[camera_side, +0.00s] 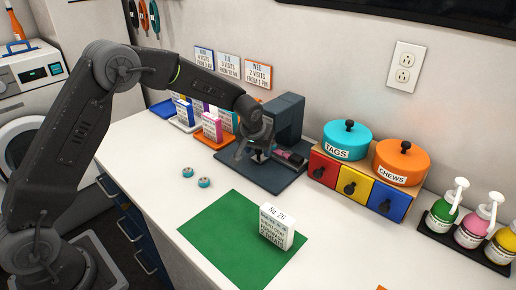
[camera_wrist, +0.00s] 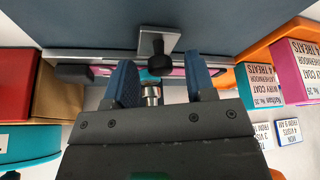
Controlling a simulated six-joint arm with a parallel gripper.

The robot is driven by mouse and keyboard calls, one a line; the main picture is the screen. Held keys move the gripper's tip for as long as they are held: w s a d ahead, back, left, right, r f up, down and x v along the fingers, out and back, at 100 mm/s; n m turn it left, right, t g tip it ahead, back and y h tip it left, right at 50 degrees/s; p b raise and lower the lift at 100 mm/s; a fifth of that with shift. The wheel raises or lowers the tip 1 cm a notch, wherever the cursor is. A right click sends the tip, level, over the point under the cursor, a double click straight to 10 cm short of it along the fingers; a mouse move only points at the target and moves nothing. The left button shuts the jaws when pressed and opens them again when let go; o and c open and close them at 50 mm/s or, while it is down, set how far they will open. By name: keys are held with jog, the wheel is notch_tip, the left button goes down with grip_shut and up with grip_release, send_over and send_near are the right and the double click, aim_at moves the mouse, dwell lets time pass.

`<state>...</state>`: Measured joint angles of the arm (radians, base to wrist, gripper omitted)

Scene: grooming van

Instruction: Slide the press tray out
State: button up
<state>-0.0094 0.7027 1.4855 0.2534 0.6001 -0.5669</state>
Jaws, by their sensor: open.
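The press (camera_side: 284,122) is a dark blue-grey upright machine on a flat base on the white counter. A pink and dark piece (camera_side: 291,157) shows low at its right side; I cannot tell whether it is the tray. My gripper (camera_side: 256,152) is at the front of the press. In the wrist view, my gripper (camera_wrist: 162,80) is open, with its two blue-padded fingers apart. A black knob on a metal plate (camera_wrist: 159,45) and a small metal post (camera_wrist: 151,94) appear between the fingers. I cannot tell whether they touch. The tray's edges are mostly hidden.
A green mat (camera_side: 235,235) with a white card box (camera_side: 277,227) lies in front. Two small teal discs (camera_side: 203,182) sit to the left. Card stands (camera_side: 213,127) are behind the arm. Coloured drawers (camera_side: 355,187) with lidded pots and pump bottles (camera_side: 442,213) stand right.

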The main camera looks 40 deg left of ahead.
jog(key=shift+c, duration=0.3)
grip_shut()
dwell(0.3)
